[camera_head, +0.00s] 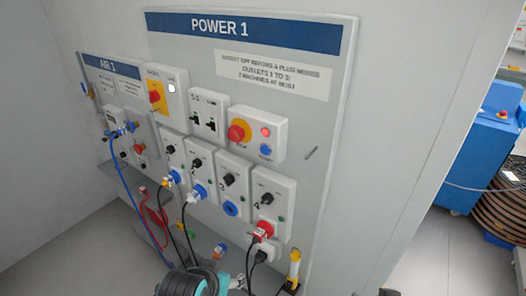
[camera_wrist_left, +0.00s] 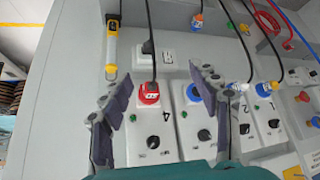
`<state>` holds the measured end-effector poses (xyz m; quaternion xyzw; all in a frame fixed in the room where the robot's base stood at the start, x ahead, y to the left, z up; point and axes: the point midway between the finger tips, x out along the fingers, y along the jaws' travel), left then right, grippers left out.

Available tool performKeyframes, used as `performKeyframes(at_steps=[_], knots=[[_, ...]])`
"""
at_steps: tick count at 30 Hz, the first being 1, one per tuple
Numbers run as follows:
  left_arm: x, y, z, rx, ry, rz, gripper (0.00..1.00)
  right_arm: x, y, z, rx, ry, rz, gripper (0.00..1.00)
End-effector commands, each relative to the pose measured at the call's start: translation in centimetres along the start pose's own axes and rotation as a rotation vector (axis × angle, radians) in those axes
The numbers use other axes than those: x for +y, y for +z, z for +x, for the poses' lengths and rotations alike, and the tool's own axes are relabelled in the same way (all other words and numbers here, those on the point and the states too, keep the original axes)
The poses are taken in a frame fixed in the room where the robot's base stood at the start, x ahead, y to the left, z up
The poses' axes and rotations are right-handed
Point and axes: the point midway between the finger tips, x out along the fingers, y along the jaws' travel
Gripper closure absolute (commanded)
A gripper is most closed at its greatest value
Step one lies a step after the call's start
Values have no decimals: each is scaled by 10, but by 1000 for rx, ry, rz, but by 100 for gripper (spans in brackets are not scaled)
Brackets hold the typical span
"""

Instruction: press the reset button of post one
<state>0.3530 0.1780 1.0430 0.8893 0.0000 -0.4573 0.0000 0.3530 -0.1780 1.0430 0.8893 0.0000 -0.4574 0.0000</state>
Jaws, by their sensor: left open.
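The POWER 1 board (camera_head: 325,130) carries a grey box with a red mushroom stop button on yellow (camera_head: 238,131). To its right are a red lamp (camera_head: 266,132) and, below that, a small blue button (camera_head: 265,150) whose label is too small to read. The blue button is not seen in the left wrist view. My left gripper (camera_wrist_left: 162,85) is open and empty, its two fingers spread in front of outlets 4 and 3, apart from the blue button. In the head view its fingers are not clear; only dark and teal parts show at the bottom. My right gripper is not seen.
Outlet 4 holds a red plug (camera_head: 264,230); outlet 3 has a blue socket (camera_head: 230,209). Black cables hang below the outlets. A yellow and white handle (camera_head: 294,265) is at the board's lower right. The AIR 1 board (camera_head: 112,66) is at left.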

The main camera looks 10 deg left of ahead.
Motion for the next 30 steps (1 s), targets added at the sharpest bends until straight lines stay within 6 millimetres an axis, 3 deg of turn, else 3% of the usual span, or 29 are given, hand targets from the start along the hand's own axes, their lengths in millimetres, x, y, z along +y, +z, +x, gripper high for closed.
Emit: performKeyframes(at_steps=[5, 12, 30], knots=[[0, 0, 0, 0, 0, 0, 38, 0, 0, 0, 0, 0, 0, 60], [0, 0, 0, 0, 0, 0, 100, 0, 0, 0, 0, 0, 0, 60], [0, 0, 0, 0, 0, 0, 100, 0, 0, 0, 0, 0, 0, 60]])
